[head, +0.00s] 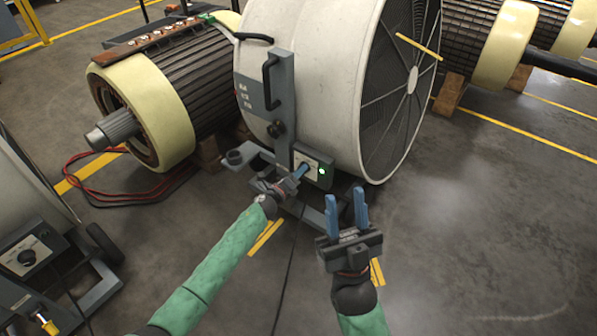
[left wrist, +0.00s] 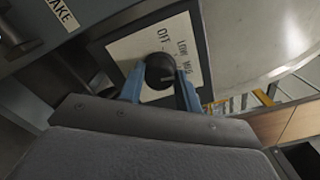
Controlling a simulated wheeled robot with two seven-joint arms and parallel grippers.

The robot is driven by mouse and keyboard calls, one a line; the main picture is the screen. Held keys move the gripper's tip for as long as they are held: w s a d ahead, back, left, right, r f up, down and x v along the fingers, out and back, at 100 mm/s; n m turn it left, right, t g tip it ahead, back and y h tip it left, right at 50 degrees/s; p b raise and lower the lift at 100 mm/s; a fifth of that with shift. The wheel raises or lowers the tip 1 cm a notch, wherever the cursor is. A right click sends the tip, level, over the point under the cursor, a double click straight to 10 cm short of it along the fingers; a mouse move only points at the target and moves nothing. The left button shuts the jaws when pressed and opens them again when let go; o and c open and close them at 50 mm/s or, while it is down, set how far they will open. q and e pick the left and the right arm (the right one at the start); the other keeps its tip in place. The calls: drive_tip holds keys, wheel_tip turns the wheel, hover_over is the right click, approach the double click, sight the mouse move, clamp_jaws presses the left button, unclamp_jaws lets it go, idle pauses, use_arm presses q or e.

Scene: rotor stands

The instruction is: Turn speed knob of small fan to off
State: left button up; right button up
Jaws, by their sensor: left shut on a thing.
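A white drum fan (head: 300,75) stands in the middle of the head view, with a grey control box (head: 318,168) showing a lit green lamp. My left gripper (head: 299,173) is at this box. In the left wrist view, its blue fingers (left wrist: 160,88) are shut on either side of the round black speed knob (left wrist: 159,68). The knob sits on a white plate (left wrist: 127,47) marked OFF, LOW and a partly hidden third word. Which mark the knob points to is unclear. My right gripper (head: 347,212) is open and empty, right of the box.
Another fan (head: 25,190) with its own knob (head: 27,258) is cut off at the left edge. A rotor (head: 185,85) rests on wooden blocks behind the drum fan, with red cables (head: 85,180) on the floor. The floor at right is clear.

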drive_tip(key=w+a+f+g+h+p, duration=0.1)
drive_tip(key=w+f+g, duration=0.15)
drive_tip(key=f, duration=0.65)
drive_tip(key=w+a+f+g+h+p, duration=0.15)
drive_tip(key=f+g, duration=0.25)
drive_tip(key=f, duration=0.5)
drive_tip(key=w+a+f+g, duration=0.1)
drive_tip(key=w+f+g, duration=0.25)
drive_tip(key=f, duration=0.55)
use_arm(q)
drive_tip(key=shift+a+f+n+p, duration=0.1)
drive_tip(key=shift+n+p, duration=1.15)
drive_tip(key=shift+n, duration=2.15)
drive_tip(key=shift+a+f+n+p, duration=0.1)
drive_tip(key=shift+n+p, duration=1.15)
drive_tip(key=shift+n, duration=2.15)
use_arm(e)
drive_tip(key=s+f+g, duration=0.4)
drive_tip(key=s+f, duration=0.1)
drive_tip(key=f, duration=0.3)
drive_tip(key=s+d+f+g+h, duration=0.1)
drive_tip(key=s+f+g, duration=0.2)
drive_tip(key=f, duration=0.6)
drive_tip(key=s+f+m+g+h, duration=0.1)
drive_tip(key=s+f+g, duration=0.3)
drive_tip(key=s+f, duration=0.4)
drive_tip(key=shift+d+f+g, duration=0.25)
drive_tip(key=shift+f+g, duration=0.05)
drive_tip(key=shift+f, duration=0.45)
